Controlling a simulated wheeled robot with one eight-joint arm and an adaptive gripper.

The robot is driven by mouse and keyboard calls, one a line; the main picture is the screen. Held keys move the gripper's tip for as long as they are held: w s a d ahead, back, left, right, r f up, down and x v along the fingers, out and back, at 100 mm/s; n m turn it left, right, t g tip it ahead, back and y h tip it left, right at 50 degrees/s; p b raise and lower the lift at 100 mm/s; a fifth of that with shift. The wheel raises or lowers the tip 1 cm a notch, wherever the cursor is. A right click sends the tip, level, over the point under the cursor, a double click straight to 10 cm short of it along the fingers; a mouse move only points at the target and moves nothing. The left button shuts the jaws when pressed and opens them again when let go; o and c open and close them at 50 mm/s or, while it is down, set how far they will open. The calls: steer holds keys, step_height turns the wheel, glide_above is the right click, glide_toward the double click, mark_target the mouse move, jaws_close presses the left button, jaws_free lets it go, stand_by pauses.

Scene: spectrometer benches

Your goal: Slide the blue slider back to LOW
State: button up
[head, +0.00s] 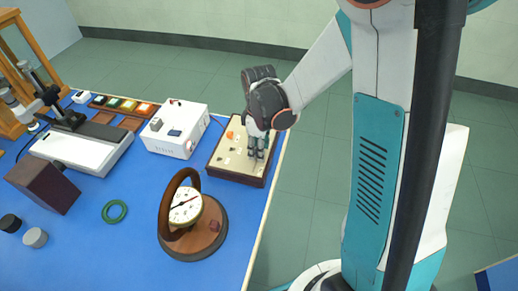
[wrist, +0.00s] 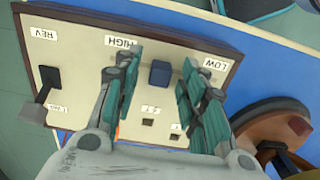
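The blue slider (wrist: 160,73) is a small block on the cream panel of a wooden-edged control box (wrist: 83,65), which also shows in the head view (head: 222,157). In the wrist view it lies between the HIGH label (wrist: 122,41) and the LOW label (wrist: 214,64), which read upside down. My gripper (wrist: 161,88) is open, with one finger on the HIGH side of the slider and one on the LOW side. A gap shows on both sides. In the head view my gripper (head: 257,155) points down over the box and hides the slider.
A black lever (wrist: 47,80) stands by the REV label. A round wooden dial instrument (head: 190,225) is close in front of the box. A white box (head: 175,128) stands to its left. The blue bench's right edge runs close beside the control box.

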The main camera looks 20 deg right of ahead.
mark_target(253, 171)
steer(key=shift+c, duration=0.5)
jaws_close()
steer(key=s+a, duration=0.2)
steer(key=s, duration=0.1)
steer(key=s+a, duration=0.2)
steer(key=shift+s, duration=0.2)
steer(key=shift+d, duration=0.1)
steer(key=shift+o, duration=0.5)
jaws_free()
steer(key=shift+s, duration=0.1)
